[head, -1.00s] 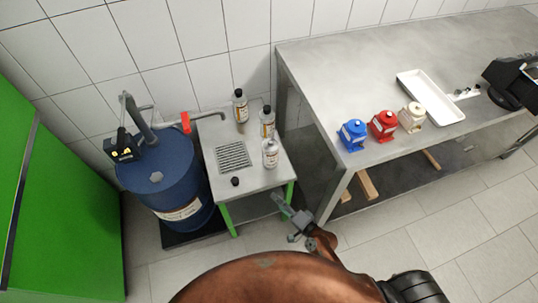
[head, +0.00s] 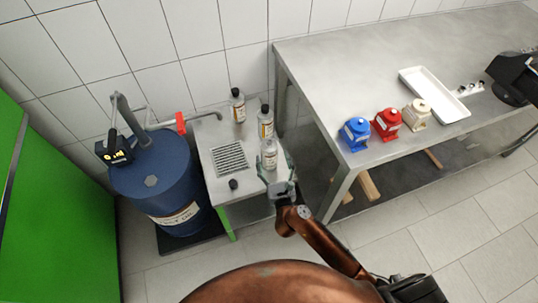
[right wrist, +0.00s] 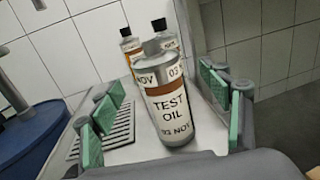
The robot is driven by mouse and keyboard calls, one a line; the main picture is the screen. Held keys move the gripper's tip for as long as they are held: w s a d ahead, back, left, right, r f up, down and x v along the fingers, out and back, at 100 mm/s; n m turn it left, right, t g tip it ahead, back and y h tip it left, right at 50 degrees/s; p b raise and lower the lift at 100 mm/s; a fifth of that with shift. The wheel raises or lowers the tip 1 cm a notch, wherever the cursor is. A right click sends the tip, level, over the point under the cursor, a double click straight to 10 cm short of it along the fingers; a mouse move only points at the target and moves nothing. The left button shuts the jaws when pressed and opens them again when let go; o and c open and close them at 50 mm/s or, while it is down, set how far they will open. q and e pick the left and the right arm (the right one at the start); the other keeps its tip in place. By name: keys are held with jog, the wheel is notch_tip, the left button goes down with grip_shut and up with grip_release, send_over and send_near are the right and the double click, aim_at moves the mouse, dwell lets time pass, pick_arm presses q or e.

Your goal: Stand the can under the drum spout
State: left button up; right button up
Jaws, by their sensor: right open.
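An uncapped silver can labelled TEST OIL (head: 269,155) stands upright at the right side of the small steel table (head: 215,155). It fills the middle of the right wrist view (right wrist: 168,105). My right gripper (head: 277,176) is open, its green-padded fingers on either side of the can; I cannot tell if they touch it. A loose black cap (head: 233,184) lies near the front edge. My left gripper is not in view.
Two black-capped containers (head: 237,105) (head: 265,122) stand close behind the can. A large steel bench (head: 330,80) at the right holds blue (head: 356,133), red (head: 386,123) and cream pumps (head: 416,113) and a white tray (head: 435,94). A green cabinet (head: 40,220) stands left.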

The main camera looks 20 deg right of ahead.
aim_at(269, 148)
jog(key=w+b, duration=0.1)
jog(key=w, duration=0.1)
jog(key=w+f+b, duration=0.1)
jog(key=w, duration=0.2)
jog(key=shift+w+d+f, duration=0.1)
jog(key=shift+w+f, duration=0.1)
jog(key=shift+w+r, duration=0.1)
jog(key=shift+w, duration=0.2)
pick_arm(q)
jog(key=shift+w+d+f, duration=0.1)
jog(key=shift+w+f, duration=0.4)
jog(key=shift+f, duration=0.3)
pick_arm(e)
jog(key=c, duration=1.7)
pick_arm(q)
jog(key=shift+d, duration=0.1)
pick_arm(e)
jog(key=shift+r, duration=0.15)
jog(key=shift+c, duration=1.1)
